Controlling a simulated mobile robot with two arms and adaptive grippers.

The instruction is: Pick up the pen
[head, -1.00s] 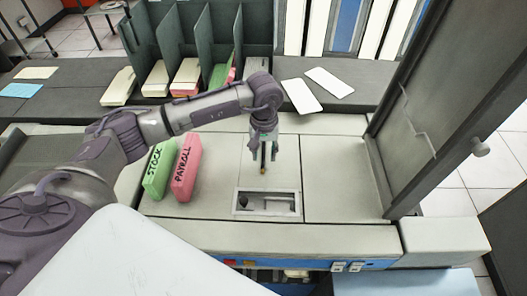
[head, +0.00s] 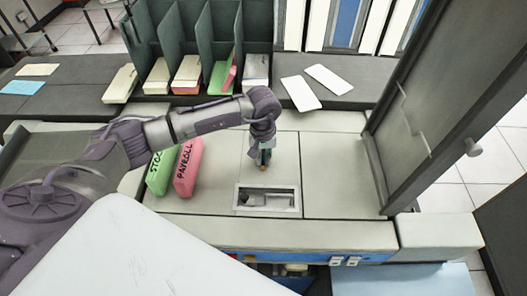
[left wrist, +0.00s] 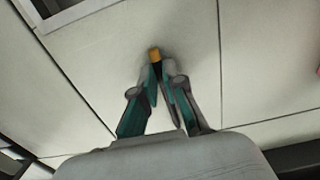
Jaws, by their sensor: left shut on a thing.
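The pen (left wrist: 155,55) shows in the left wrist view as a small dark stick with an orange-yellow end, between my left fingertips. In the head view, the pen's orange end (head: 263,167) shows just below the fingers, and the rest of it is hidden. My left gripper (head: 263,157) is shut on the pen, above the light machine top; it also shows in the left wrist view (left wrist: 158,73). I cannot tell whether the pen touches the surface. My right gripper is not in view.
A framed recess (head: 238,199) lies in front of the gripper. A green STOCK block (head: 160,172) and a pink PAYROLL block (head: 187,168) stand to the left. A dark card rack (head: 203,40) stands behind. A tall dark panel (head: 420,85) rises at right.

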